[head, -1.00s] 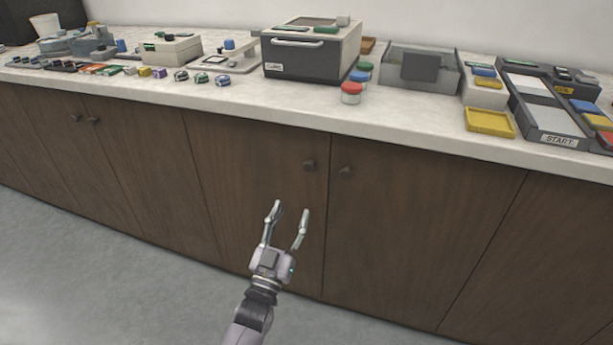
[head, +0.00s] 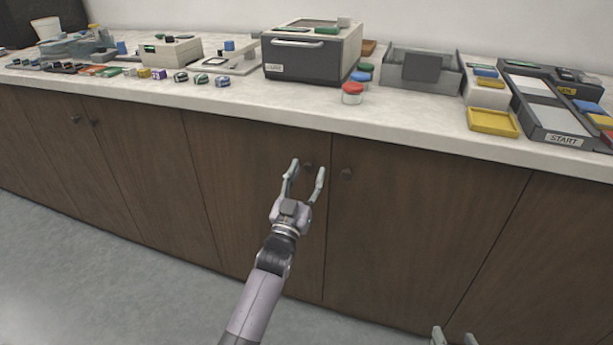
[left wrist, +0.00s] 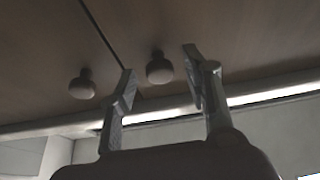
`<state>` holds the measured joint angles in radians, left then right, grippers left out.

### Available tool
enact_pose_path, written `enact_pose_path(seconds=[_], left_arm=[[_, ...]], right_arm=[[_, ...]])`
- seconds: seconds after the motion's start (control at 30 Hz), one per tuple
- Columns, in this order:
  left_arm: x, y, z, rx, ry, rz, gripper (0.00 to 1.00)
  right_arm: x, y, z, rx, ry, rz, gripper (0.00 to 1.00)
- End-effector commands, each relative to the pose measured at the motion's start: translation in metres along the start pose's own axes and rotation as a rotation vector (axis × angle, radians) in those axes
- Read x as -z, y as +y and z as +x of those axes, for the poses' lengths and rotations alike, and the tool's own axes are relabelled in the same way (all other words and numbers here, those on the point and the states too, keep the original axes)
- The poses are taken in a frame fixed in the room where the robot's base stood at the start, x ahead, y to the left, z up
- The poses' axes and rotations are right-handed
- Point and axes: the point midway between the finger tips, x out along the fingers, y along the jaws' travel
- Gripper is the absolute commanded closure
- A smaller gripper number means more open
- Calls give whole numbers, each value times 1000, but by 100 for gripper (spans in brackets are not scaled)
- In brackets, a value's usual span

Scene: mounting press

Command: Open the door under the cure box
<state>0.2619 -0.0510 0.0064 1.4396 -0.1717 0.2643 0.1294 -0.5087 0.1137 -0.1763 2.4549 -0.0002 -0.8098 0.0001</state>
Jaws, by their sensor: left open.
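The cure box (head: 312,57) is a cream and dark grey unit with a front handle, on the counter. Below it is a brown cabinet door (head: 255,205), shut, with a dark round knob (head: 308,166) near its upper right corner. My left gripper (head: 307,168) is open in front of this door, its fingertips on either side of the knob in the picture. In the left wrist view the knob (left wrist: 159,68) shows between the two open fingers (left wrist: 160,80); contact cannot be told. My right gripper (head: 455,337) shows only its separated fingertips at the bottom edge.
The neighbouring door to the right has its own knob (head: 346,174) close by, also seen in the left wrist view (left wrist: 82,85). The white counter (head: 420,121) overhangs the doors and carries jars, trays and small devices. Grey floor (head: 90,270) is clear at the left.

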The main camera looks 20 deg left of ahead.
Motion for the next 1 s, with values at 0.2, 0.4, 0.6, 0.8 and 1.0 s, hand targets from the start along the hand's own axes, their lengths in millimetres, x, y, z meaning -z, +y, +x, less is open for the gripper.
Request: enact_pose_path(seconds=[0.2, 0.4, 0.6, 0.8, 1.0], left_arm=[[0, 0, 0, 0, 0, 0, 69], [0, 0, 0, 0, 0, 0, 82], [0, 0, 0, 0, 0, 0, 96], [0, 0, -1, 0, 0, 0, 100], [0, 0, -1, 0, 0, 0, 100]], right_arm=[[0, 0, 0, 0, -1, 0, 60], [-1, 0, 0, 0, -2, 0, 60], [-1, 0, 0, 0, -3, 0, 60], [-1, 0, 0, 0, -3, 0, 60], [-1, 0, 0, 0, -4, 0, 60]])
